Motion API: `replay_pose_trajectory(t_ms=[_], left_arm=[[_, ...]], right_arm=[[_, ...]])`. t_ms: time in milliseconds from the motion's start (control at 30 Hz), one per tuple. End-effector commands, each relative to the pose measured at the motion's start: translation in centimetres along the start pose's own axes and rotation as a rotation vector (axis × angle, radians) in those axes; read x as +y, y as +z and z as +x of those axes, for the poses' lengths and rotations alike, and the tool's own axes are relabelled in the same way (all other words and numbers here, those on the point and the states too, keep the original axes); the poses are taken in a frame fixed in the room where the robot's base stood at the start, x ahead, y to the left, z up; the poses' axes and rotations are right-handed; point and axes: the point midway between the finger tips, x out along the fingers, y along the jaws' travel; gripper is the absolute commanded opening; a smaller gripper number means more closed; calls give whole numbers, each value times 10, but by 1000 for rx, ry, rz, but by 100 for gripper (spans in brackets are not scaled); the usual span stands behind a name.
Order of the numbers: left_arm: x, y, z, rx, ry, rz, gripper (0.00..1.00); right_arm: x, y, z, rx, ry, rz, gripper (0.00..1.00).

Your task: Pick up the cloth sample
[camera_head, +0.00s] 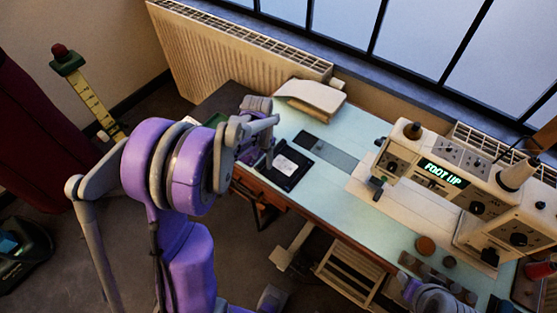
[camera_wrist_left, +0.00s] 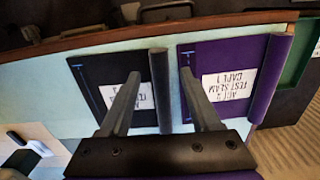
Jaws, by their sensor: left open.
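Two labelled cloth samples lie side by side in the left wrist view. The black sample (camera_wrist_left: 100,75) has a white label and a rolled edge (camera_wrist_left: 160,90) on its right. The purple sample (camera_wrist_left: 225,55) has a label reading "ACT 2 TEST SLAM CAPE 1" and its own roll on the right. My left gripper (camera_wrist_left: 160,75) is open, one finger over the black sample, the other over the purple one's left part, with the black roll between them in the picture. In the head view the left gripper (camera_head: 268,150) is beside the black sample (camera_head: 285,172); the purple one is mostly hidden.
A sewing machine (camera_head: 440,170) showing "FOOT UP" stands on the right of the pale blue table (camera_head: 345,195). A beige folded pile (camera_head: 310,98) lies at the back. Part of my right arm (camera_head: 440,298) shows at bottom right; its fingers are unclear. A radiator (camera_head: 235,58) stands behind.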

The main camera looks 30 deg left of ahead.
Motion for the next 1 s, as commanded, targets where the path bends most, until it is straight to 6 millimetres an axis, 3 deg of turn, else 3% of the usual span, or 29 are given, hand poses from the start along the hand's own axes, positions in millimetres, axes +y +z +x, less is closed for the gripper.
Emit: replay_pose_trajectory(t_ms=[100, 333, 700, 1000], left_arm=[[0, 0, 10, 0, 0, 0, 64], [0, 0, 11, 0, 0, 0, 64], [0, 0, 11, 0, 0, 0, 0], [0, 0, 11, 0, 0, 0, 0]], right_arm=[[0, 1, 1, 0, 0, 0, 50], [0, 1, 1, 0, 0, 0, 50], [0, 1, 1, 0, 0, 0, 50], [0, 1, 1, 0, 0, 0, 50]])
